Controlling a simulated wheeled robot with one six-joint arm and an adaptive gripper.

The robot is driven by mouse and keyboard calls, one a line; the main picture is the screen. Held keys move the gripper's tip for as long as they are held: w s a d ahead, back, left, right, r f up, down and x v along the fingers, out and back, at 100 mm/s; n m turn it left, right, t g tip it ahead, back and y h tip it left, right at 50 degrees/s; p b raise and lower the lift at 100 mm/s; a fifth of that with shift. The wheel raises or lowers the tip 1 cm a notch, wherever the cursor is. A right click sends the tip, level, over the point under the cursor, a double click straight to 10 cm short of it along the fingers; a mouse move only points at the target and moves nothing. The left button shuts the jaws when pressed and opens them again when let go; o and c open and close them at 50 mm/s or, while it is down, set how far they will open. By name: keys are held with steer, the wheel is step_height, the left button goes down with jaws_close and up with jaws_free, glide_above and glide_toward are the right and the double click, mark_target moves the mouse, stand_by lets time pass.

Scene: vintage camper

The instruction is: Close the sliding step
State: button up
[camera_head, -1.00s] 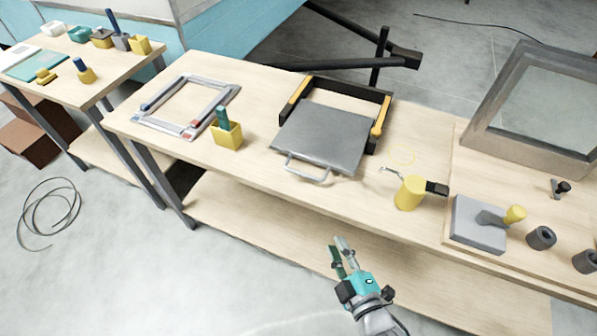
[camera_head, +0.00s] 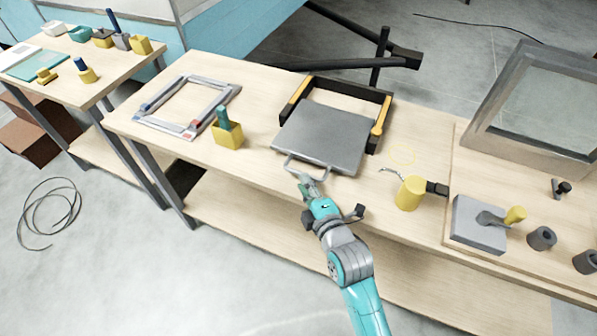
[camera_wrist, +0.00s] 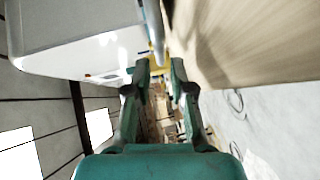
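The sliding step is a grey plate (camera_head: 322,135) in a black frame (camera_head: 335,88) with yellow rails, on the long workbench. The plate sticks out of the frame toward the bench's front edge. Its light metal pull handle (camera_head: 308,166) is at its front. My gripper (camera_head: 305,181) is at the handle's left part, its fingertips overlapping it in the head view. In the wrist view my gripper (camera_wrist: 160,68) has its fingers apart, with the handle bar (camera_wrist: 153,28) just ahead near the gap. The plate's pale underside or edge (camera_wrist: 75,42) fills the upper left. Contact cannot be told.
A yellow box (camera_head: 228,135) with a green-handled tool stands left of the step. A yellow cylinder (camera_head: 409,194) stands to its right, near a grey block (camera_head: 478,222). A metal frame (camera_head: 185,104) lies at the bench's left. The floor in front is clear.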

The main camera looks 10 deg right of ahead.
mark_target(299, 173)
steer(key=shift+x, duration=2.6)
jaws_close()
